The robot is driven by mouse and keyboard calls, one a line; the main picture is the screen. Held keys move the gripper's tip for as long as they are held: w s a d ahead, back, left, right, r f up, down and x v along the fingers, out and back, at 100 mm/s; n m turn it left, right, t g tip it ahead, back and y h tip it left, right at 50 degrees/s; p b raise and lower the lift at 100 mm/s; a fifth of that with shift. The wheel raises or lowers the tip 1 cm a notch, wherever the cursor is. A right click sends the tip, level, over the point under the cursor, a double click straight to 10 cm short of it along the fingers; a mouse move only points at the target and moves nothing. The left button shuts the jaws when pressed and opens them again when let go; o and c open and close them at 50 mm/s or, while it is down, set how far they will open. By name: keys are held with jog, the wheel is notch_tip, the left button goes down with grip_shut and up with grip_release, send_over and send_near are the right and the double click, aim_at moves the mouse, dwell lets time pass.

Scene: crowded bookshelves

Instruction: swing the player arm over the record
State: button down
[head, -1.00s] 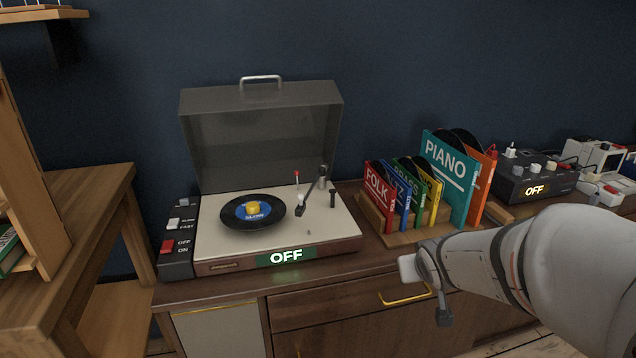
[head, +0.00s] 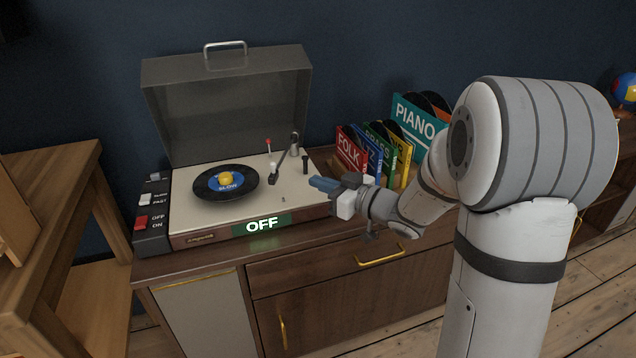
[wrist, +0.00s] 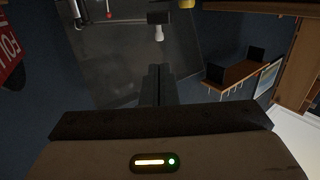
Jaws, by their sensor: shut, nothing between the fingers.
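The record player (head: 290,197) stands open on the cabinet, and its green display reads OFF. A black record (head: 205,188) with a blue label and yellow centre lies on its platter. The player arm (head: 283,161) slants from its pivot at the back right to a head just right of the record, off the disc. My gripper (head: 312,183) is shut and empty by the player's front right edge, apart from the player arm. In the wrist view its dark fingers (wrist: 157,84) are together, with a small white-tipped part (wrist: 158,32) beyond them, probably the player arm's head.
A red-tipped lever (head: 268,142) and a short black post (head: 305,164) stand near the player arm. The grey lid (head: 230,110) is raised behind. A switch box (head: 152,215) adjoins the player on the left. Record sleeves (head: 350,151) stand close behind my gripper.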

aim_at(275, 166)
jog(key=b+x, duration=0.1)
jog(key=x, duration=1)
jog(key=shift+w+f+b, duration=0.1)
jog(key=shift+b, duration=0.3)
